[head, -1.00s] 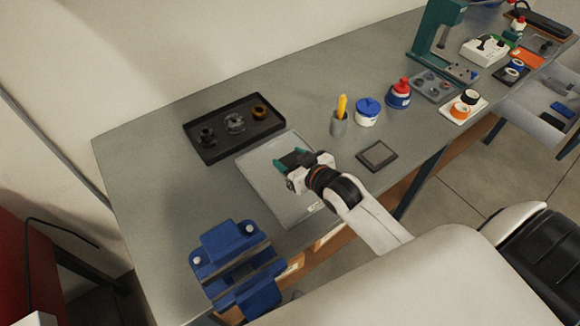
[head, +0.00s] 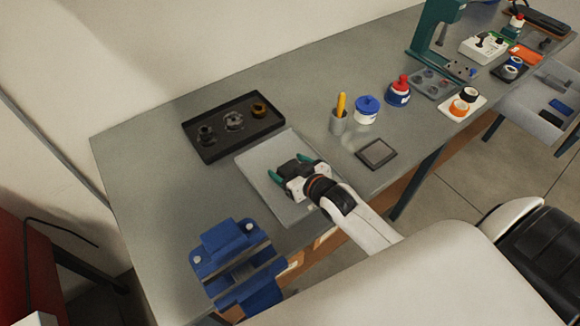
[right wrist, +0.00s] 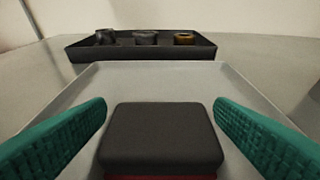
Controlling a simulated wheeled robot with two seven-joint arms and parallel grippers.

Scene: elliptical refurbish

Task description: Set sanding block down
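The sanding block (right wrist: 162,137) is dark grey with a red lower part. In the right wrist view it sits between the two green fingers, with a gap on each side. It appears to rest on the light grey tray (head: 262,183), which also shows in the right wrist view (right wrist: 205,82). My right gripper (head: 291,172) is open over the tray; its fingers stand apart from the block in the right wrist view (right wrist: 160,130). In the head view the block is a dark shape between the fingers, partly hidden by the gripper. My left gripper is not in view.
A black tray (head: 204,155) with several small parts stands behind the grey tray. A blue vise (head: 222,243) is at the front left. A dark square pad (head: 376,152), a cup with a yellow tool (head: 339,122) and blue-lidded jar (head: 367,110) stand to the right.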

